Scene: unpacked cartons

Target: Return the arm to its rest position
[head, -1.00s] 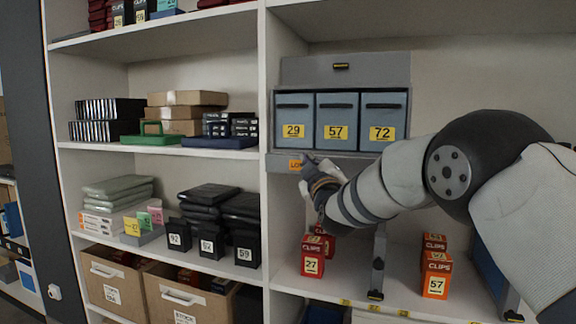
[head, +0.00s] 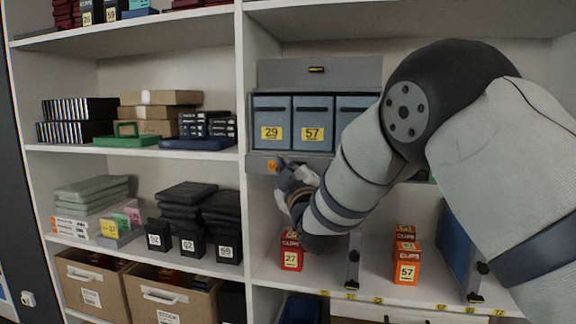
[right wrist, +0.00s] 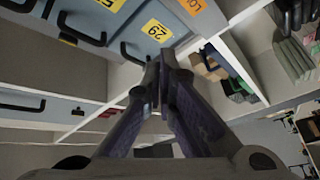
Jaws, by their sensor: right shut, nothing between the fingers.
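My right arm comes in from the right in the head view and crosses in front of the right-hand shelf bay. My right gripper (head: 290,175) is near the grey drawer unit's lower left corner, and its fingers are partly hidden behind the wrist. In the right wrist view the right gripper's fingers (right wrist: 165,65) are together with nothing between them. They point toward the drawer front labelled 29 (right wrist: 153,32), which also shows in the head view (head: 271,118). My left gripper is not in view.
Below my arm stand a red clips box marked 27 (head: 291,258) and an orange one marked 57 (head: 407,272), with a grey divider (head: 353,262) between. A blue panel (head: 457,240) stands right.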

